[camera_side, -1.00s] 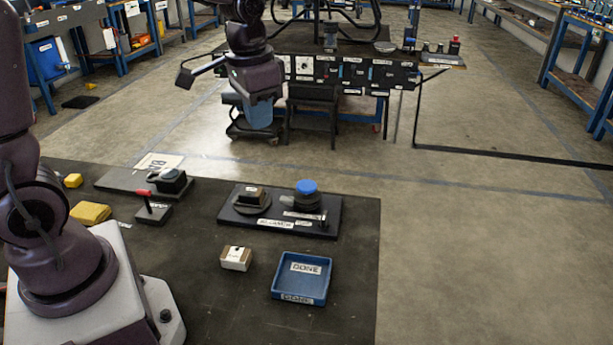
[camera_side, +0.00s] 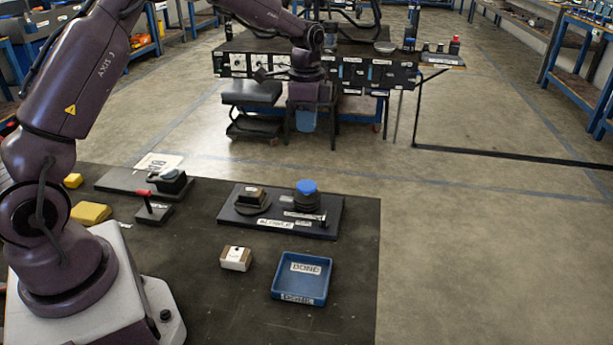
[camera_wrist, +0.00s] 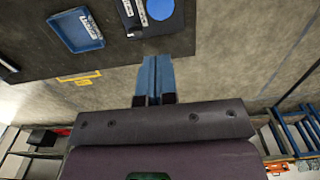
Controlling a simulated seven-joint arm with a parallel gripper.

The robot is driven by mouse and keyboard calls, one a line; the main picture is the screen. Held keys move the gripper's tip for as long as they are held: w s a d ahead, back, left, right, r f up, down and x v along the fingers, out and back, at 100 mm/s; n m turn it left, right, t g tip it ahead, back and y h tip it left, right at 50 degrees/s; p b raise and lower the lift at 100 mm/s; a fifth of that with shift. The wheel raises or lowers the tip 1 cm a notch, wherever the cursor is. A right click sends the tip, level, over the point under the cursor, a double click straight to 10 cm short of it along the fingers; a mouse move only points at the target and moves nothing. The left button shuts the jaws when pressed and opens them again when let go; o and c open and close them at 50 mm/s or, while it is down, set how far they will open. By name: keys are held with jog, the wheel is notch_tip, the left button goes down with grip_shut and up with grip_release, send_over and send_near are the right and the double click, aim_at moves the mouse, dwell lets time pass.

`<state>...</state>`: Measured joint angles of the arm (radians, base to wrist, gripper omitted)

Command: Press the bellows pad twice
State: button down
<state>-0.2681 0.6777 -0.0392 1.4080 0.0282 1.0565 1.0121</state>
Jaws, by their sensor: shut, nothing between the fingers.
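The bellows pad, a round dark unit with a blue top (camera_side: 306,187), stands on the right of a black base plate (camera_side: 231,216). Its blue disc (camera_wrist: 160,9) shows at the top edge of the wrist view. My gripper (camera_side: 304,122) hangs high above and beyond the pad in the side view, clear of it. In the wrist view my gripper's blue fingers (camera_wrist: 154,62) are together with nothing between them. The blue disc lies just ahead of the fingertips in that picture, apart from them.
A round-based block (camera_side: 251,199) shares the plate. In front are a small tan box (camera_side: 236,259) and a blue tray (camera_side: 302,296) labelled DONE. A red-handled lever (camera_side: 150,206) and yellow blocks (camera_side: 90,213) sit left. Bare floor lies beyond the table's right edge.

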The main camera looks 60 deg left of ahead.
aim_at(306, 185)
jog(key=shift+f, duration=0.1)
notch_tip(306, 185, down, 14)
jog(key=shift+r, duration=0.1)
dwell(0.4)
jog(key=shift+f, duration=1.1)
notch_tip(306, 185, up, 14)
jog(key=shift+r, duration=0.25)
dwell(0.7)
